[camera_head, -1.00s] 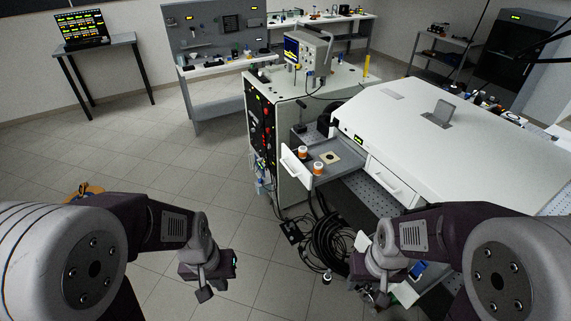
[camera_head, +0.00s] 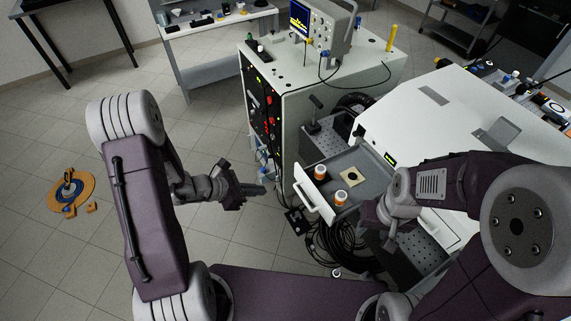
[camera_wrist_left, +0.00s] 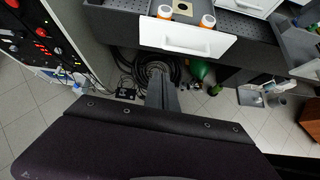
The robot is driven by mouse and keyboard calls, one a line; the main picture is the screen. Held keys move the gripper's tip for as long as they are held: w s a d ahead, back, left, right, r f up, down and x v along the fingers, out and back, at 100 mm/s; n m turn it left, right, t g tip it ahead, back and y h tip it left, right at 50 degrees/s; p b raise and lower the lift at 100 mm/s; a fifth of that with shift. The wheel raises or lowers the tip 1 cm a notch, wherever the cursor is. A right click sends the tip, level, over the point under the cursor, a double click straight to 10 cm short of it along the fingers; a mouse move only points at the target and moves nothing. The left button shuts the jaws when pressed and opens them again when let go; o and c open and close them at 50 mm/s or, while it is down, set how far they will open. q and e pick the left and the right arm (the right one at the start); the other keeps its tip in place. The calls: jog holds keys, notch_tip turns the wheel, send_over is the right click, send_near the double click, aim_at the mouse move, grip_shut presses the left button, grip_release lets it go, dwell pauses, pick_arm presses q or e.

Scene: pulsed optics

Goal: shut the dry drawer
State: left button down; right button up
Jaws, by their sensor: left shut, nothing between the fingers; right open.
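The dry drawer (camera_head: 315,196) stands pulled out from the white cabinet, its white front facing left toward my left gripper. Two orange bottles with white caps (camera_head: 341,198) and a beige square with a dark round centre (camera_head: 353,175) are in it. The drawer front also shows in the left wrist view (camera_wrist_left: 188,38). My left gripper (camera_head: 262,190) is shut and empty, left of the drawer front and apart from it. My right gripper (camera_head: 387,236) is open at the drawer's lower right; its fingertips are hard to make out.
A tall white rack (camera_head: 285,95) with a control panel stands behind the drawer. Coiled black cables (camera_head: 345,245) lie on the floor below it. A second white drawer front (camera_head: 437,228) is at the right. The floor at left is mostly clear, with an orange round object (camera_head: 71,192).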

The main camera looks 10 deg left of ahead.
pick_arm(q)
jog(key=d+r+p+x, duration=0.1)
jog(key=p+x, duration=0.3)
jog(key=x, duration=0.6)
jog(key=shift+d+n, duration=0.4)
jog(key=shift+d, duration=0.15)
pick_arm(e)
jog(key=r, duration=0.1)
jog(key=s+r, duration=0.1)
jog(key=r, duration=0.1)
jog(key=s+r, duration=0.1)
jog(key=r, duration=0.1)
jog(key=shift+d+r, duration=0.15)
jog(key=shift+d, duration=0.15)
pick_arm(q)
jog(key=shift+s, duration=0.15)
pick_arm(e)
jog(key=shift+s, duration=0.1)
